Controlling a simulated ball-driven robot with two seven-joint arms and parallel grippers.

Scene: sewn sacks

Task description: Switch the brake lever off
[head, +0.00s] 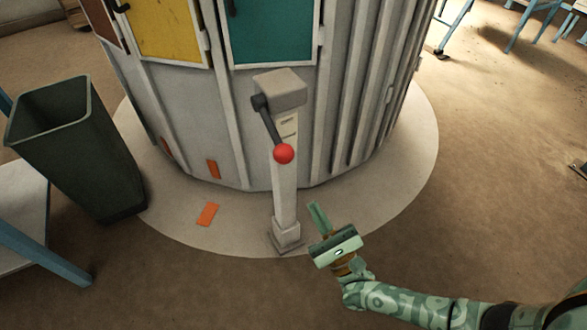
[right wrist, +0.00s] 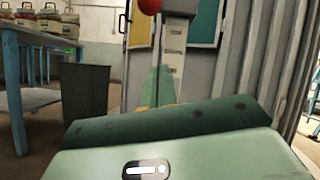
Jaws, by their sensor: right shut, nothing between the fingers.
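The brake lever (head: 268,125) is a dark arm with a red ball knob (head: 284,154), hinged at the head of a pale post (head: 285,195). The arm hangs downward, tilted a little to the right, with the knob in front of the post. My right gripper (head: 318,215) is shut and empty, low and to the right of the post, below the knob and apart from it. In the right wrist view the knob (right wrist: 150,6) is at the top edge, above the shut fingers (right wrist: 158,88). My left gripper is not in view.
A round grey metal housing (head: 345,90) with yellow and teal panels stands behind the post. A dark bin (head: 75,150) is at the left, beside a blue-legged table (head: 40,255). Open floor (head: 490,180) lies to the right.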

